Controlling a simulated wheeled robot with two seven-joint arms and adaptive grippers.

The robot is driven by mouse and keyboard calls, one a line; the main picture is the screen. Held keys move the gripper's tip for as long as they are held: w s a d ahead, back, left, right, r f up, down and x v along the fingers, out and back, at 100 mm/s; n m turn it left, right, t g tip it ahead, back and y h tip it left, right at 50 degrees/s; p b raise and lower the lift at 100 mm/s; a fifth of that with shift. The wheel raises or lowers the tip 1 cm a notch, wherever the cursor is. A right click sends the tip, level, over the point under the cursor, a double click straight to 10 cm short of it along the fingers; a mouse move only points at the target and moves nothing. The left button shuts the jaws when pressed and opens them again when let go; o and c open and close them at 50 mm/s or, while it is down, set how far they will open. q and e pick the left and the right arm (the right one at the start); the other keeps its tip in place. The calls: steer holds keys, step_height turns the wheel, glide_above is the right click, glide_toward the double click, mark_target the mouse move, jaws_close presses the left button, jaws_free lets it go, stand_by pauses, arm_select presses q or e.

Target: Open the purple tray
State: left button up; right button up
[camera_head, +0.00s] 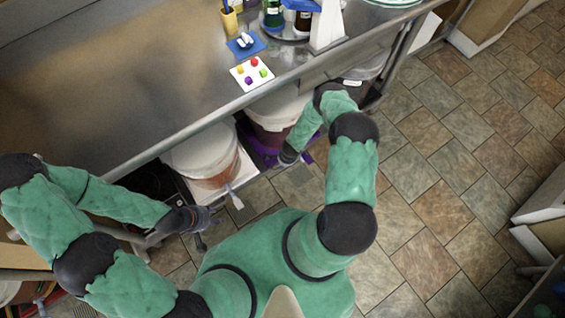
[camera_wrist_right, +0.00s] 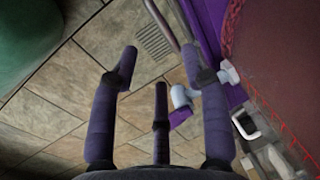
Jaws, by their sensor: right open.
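The purple tray (camera_head: 256,146) sits low under the steel counter and shows partly beneath a bucket with dark red contents (camera_head: 272,118). My right gripper (camera_head: 290,155) is at the tray's front side, partly hidden by my arm. In the right wrist view its fingers (camera_wrist_right: 163,76) are spread and empty, with the tray's purple edge (camera_wrist_right: 203,28) beyond them at upper right. A thin metal bar (camera_wrist_right: 160,22) runs beside that edge. White tap parts (camera_wrist_right: 229,73) show near the right finger. My left gripper (camera_head: 192,219) is near another bucket's tray; its finger opening is unclear.
A white bucket (camera_head: 203,160) with a white tap stands left of the purple tray. The counter (camera_head: 150,75) overhangs the buckets and carries a card with coloured pieces (camera_head: 251,74). The tiled floor (camera_head: 430,190) at right is clear.

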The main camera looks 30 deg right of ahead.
step_height(320, 180, down, 9)
steer(key=w+b, duration=0.1)
steer(key=b, duration=0.3)
steer(key=shift+w+f, duration=0.2)
steer(key=shift+w, duration=0.2)
jaws_close()
